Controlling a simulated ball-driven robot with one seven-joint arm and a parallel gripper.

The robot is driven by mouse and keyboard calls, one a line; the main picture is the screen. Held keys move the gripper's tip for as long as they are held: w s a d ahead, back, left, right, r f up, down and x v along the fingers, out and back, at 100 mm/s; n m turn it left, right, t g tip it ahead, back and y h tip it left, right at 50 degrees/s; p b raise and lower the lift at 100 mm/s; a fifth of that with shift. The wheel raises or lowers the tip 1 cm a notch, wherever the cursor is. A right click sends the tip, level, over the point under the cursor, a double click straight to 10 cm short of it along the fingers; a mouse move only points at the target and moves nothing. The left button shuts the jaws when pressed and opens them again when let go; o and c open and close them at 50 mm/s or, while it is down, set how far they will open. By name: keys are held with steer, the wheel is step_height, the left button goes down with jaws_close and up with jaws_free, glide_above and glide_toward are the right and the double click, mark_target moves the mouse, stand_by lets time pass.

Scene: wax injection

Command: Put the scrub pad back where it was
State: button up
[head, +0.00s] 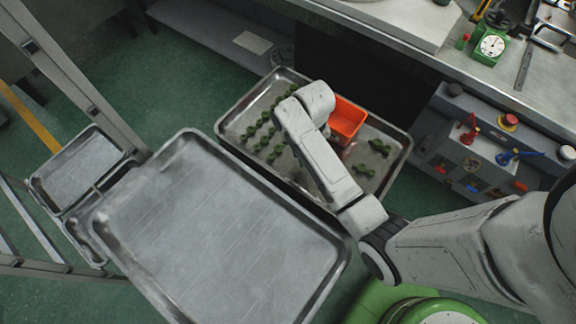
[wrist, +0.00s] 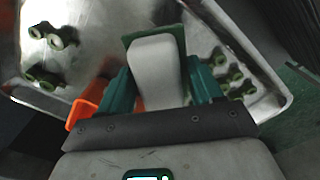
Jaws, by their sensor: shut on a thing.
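My gripper (wrist: 161,86) shows in the wrist view, with its two teal fingers shut on the scrub pad (wrist: 156,66). The pad has a pale, whitish body between the fingers and a dark green layer showing beyond it. It is held over a metal tray of green wax parts, close to the orange bin (head: 346,118). The bin also shows in the wrist view (wrist: 86,105), partly hidden behind the gripper. I cannot tell whether the pad touches the bin or tray. In the head view my arm hides the fingers and the pad.
The metal tray (head: 402,153) holds several green wax parts (head: 265,135) on both sides of the bin. A large empty metal tray (head: 220,240) is in front of it. A bench with a control box (head: 470,155) and a green dial gauge (head: 490,46) stands at the right.

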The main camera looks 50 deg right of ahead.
step_height(320, 180, down, 10)
steer(key=shift+d+f, duration=0.1)
stand_by(0.4)
steer(key=shift+f, duration=0.1)
steer(key=o, duration=1)
step_height(320, 180, up, 11)
steer(key=shift+r, duration=0.4)
steer(key=shift+s+r, duration=0.1)
steer(key=shift+r, duration=0.05)
steer(key=s+a+r+n, duration=0.2)
steer(key=s+a, duration=0.1)
steer(key=s, duration=0.1)
steer(key=s+a+r+n, duration=0.1)
steer(key=s+a+n, duration=0.2)
steer(key=s+a, duration=0.1)
steer(key=s+a+r+n+t, duration=0.1)
steer(key=s+a+r+n, duration=0.1)
steer(key=s+a, duration=0.2)
steer(key=shift+s+a+r+n, duration=0.1)
steer(key=shift+s+r+n, duration=0.05)
steer(key=shift+s, duration=0.25)
steer(key=shift+s+a+r+n, duration=0.1)
steer(key=shift+s+r+n, duration=0.05)
steer(key=shift+s, duration=0.25)
